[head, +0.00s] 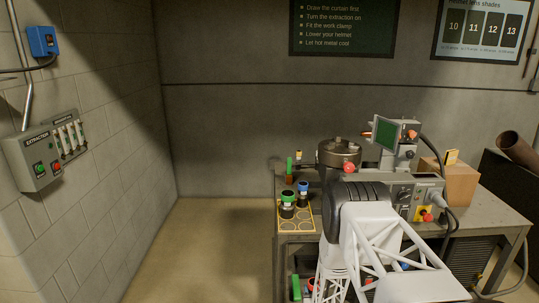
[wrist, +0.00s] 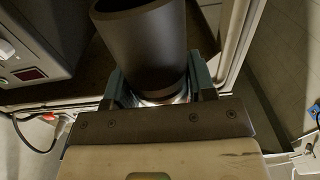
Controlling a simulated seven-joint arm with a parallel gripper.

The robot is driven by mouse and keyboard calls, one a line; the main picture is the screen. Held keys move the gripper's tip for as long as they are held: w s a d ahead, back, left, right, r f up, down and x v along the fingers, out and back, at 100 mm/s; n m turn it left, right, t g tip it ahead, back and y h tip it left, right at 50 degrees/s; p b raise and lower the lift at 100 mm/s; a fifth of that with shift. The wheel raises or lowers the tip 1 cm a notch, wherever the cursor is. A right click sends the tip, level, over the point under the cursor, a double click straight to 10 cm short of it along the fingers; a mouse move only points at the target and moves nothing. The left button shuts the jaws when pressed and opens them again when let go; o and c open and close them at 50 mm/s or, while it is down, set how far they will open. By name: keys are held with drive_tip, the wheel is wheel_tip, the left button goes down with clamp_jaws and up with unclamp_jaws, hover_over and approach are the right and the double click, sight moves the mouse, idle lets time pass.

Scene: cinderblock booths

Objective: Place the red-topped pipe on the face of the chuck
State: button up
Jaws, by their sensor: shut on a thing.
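In the wrist view my gripper (wrist: 158,88) is shut on a dark grey pipe (wrist: 143,45), with one teal finger on each side. A small red top (head: 348,168) shows just above my arm, in front of the chuck (head: 338,150). I cannot tell whether it belongs to the held pipe. The chuck is a round grey metal piece on the bench.
A yellow tray (head: 296,226) on the bench's left end holds a green-topped pipe (head: 288,204) and a blue-topped one (head: 302,194). A machine with a green screen (head: 386,133) and a cardboard box (head: 455,181) stand right of the chuck. Floor left of the bench is clear.

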drive_tip(key=shift+r, duration=0.1)
idle(0.3)
drive_tip(key=w+d+r+m+g+h, duration=0.1)
drive_tip(key=w+d+r+m+h, duration=0.2)
drive_tip(key=r, duration=0.6)
drive_tip(key=w+d+r+m+g+h, duration=0.1)
drive_tip(key=d+r+m+g+h, duration=0.2)
drive_tip(key=r, duration=0.7)
drive_tip(key=w+d+r+m+h, duration=0.25)
drive_tip(key=r+h, duration=0.25)
drive_tip(key=r, duration=0.4)
drive_tip(key=w+d+r+n+y, duration=0.1)
drive_tip(key=w+r, duration=0.2)
drive_tip(key=r, duration=1.4)
drive_tip(key=w+d+r+n+t+y, duration=0.1)
drive_tip(key=w+r, duration=0.2)
drive_tip(key=r, duration=1.4)
drive_tip(key=shift+w+d+r+t, duration=0.25)
drive_tip(key=shift+w+d+t, duration=0.05)
drive_tip(key=shift+d, duration=0.1)
drive_tip(key=shift+w+n, duration=0.1)
drive_tip(key=shift+n, duration=0.15)
drive_tip(key=w+d+f, duration=0.1)
drive_tip(key=w+d, duration=0.1)
drive_tip(key=w, duration=1.3)
drive_tip(key=shift+w+f, duration=0.3)
drive_tip(key=shift+w, duration=0.05)
drive_tip(key=shift+f, duration=1.7)
